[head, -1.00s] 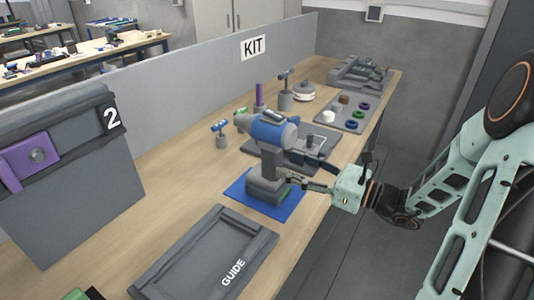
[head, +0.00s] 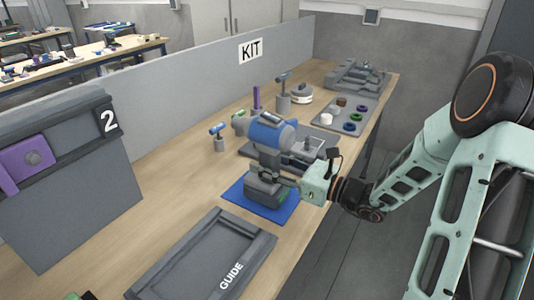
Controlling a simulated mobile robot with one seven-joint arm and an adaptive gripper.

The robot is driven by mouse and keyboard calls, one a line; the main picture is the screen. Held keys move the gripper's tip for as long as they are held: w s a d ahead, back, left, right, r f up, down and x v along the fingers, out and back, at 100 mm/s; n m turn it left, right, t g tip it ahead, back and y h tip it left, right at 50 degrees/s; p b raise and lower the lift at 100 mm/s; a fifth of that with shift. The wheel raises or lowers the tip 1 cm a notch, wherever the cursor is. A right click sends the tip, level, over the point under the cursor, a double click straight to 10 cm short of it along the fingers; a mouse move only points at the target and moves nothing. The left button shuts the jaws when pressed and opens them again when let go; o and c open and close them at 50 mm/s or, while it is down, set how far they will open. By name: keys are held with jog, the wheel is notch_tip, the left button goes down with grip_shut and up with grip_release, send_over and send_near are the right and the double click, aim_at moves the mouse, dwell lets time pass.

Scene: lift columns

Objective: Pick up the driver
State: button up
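The driver (head: 270,131) is a blue and grey power tool with a grey base. It stands upright on a blue mat (head: 232,190) on the workbench. My gripper (head: 276,174) has come in from the right and is at the driver's handle, just above the base. One finger shows across the near side of the handle. The other finger is mostly hidden, so I cannot tell whether the fingers press on the handle. The driver's base appears to rest on the mat.
A grey GUIDE tray (head: 190,275) lies in front of the mat. A grey tray (head: 315,150) sits just behind the driver. A part tray (head: 340,120) with rings is further back. The KIT partition (head: 180,95) runs along the left, near a grey panel marked 2 (head: 75,190).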

grip_shut()
jog(key=shift+r, duration=0.15)
